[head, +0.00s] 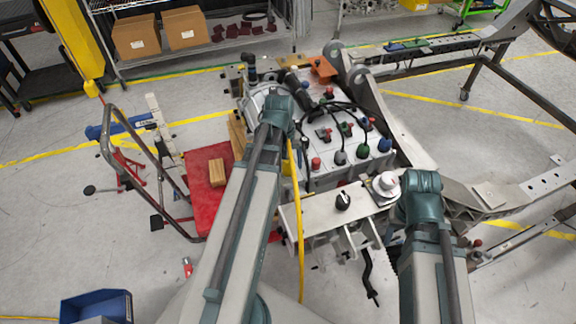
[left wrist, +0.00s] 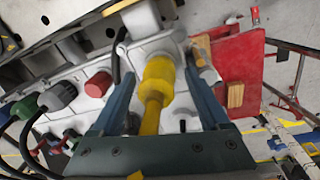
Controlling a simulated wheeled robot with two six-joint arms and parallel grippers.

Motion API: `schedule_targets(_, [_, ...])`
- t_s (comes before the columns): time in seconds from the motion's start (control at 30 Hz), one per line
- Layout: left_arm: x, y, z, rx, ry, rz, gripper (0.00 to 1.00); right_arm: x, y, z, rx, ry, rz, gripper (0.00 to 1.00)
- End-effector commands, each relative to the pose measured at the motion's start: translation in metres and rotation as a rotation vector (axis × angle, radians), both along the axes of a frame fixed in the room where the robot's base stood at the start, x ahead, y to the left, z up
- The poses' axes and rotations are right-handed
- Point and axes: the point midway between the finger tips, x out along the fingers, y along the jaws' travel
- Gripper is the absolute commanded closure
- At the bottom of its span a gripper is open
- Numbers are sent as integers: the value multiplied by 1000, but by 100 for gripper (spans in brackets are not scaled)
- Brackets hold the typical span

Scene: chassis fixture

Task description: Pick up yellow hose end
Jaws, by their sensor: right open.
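The yellow hose end (left wrist: 157,82) is a thick yellow fitting with a thinner neck. In the left wrist view it lies between the two fingers of my left gripper (left wrist: 158,70). A gap shows beside the fitting, so the fingers look open around it. In the head view the yellow hose (head: 300,220) hangs down in front of the fixture, and my left arm hides the hose end and fingers. My right gripper (head: 393,243) is low at the fixture's front right, open, mostly hidden by its own wrist.
The grey-white unit carries red, green and blue caps (head: 341,157) with black cables. A red panel (head: 203,178) with a wooden block stands left of it. A metal frame (head: 400,130) rises on the right. A blue bin (head: 97,306) sits on the floor.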

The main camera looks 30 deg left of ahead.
Motion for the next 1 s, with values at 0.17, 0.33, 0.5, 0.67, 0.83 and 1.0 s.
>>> schedule_targets(0.17, [0, 0, 0, 0, 0, 0, 56, 0, 0, 0, 0, 0, 0, 50])
schedule_targets(0.33, [0, 0, 0, 0, 0, 0, 86, 0, 0, 0, 0, 0, 0, 50])
schedule_targets(0.5, [0, 0, 0, 0, 0, 0, 100, 0, 0, 0, 0, 0, 0, 50])
schedule_targets(0.67, [0, 0, 0, 0, 0, 0, 100, 0, 0, 0, 0, 0, 0, 50])
schedule_targets(0.83, [0, 0, 1, 0, 0, 0, 100, 0, 0, 1, 0, 0, 0, 50])
schedule_targets(1.0, [0, 0, 8, 0, 0, 0, 100, 0, 0, 8, 0, 0, 0, 50])
